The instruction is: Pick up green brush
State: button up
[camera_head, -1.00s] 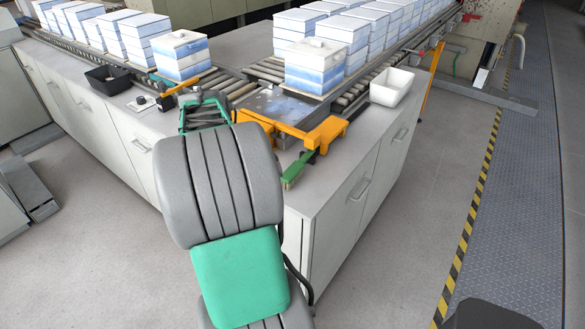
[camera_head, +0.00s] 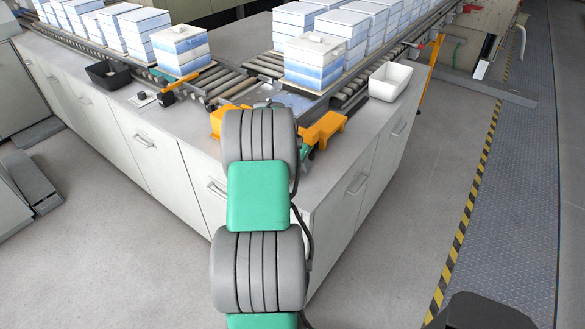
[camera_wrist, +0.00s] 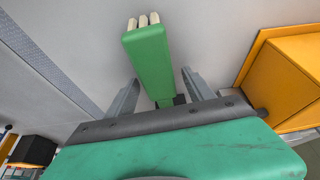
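The green brush (camera_wrist: 150,60) has a flat green body with pale bristle tufts at its far end. In the wrist view it lies between the two fingers of my gripper (camera_wrist: 160,77). The fingers stand apart, with a visible gap on each side of the brush, so my gripper looks open around it. The brush's near end is close to the gripper's palm. In the head view only a small green part of the brush (camera_head: 304,152) shows beside my arm, at the counter's front corner. My arm hides the gripper and most of the brush there.
An orange fixture (camera_head: 325,128) sits at the counter corner close to the brush. Stacked white-and-blue boxes (camera_head: 315,62) stand on the roller conveyor behind. A white bin (camera_head: 390,80) is at the right and a black tray (camera_head: 108,74) at the left.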

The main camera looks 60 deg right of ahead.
grip_shut()
dwell(0.5)
jog(key=shift+b, duration=0.3)
jog(key=shift+w+a+r, duration=0.1)
jog(key=shift+r, duration=0.1)
jog(key=w+a+b, duration=0.1)
jog(key=a+b, duration=0.3)
jog(key=a, duration=1.3)
jog(key=shift+w+a, duration=0.2)
jog(key=shift+a, duration=0.2)
jog(key=shift+r, duration=0.1)
